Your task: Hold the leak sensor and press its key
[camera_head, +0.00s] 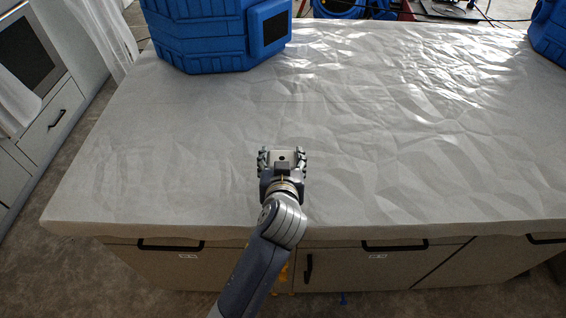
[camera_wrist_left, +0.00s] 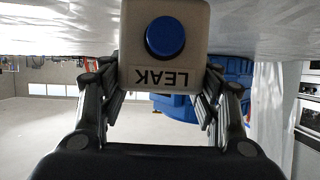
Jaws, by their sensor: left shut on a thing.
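The leak sensor (camera_wrist_left: 165,75) is a small beige box with a round blue key (camera_wrist_left: 165,37) and the word LEAK, upside down in the left wrist view. The key faces the wrist camera and nothing touches it. My left gripper (camera_head: 283,156) is shut on the sensor, with one finger on each side of it. My right gripper is not in view.
The table has a crumpled white cloth (camera_head: 400,130) and is clear around my gripper. A large blue container (camera_head: 200,40) stands at the back left. Another blue object (camera_head: 550,35) is at the back right edge. Cabinets with dark handles are below the front edge.

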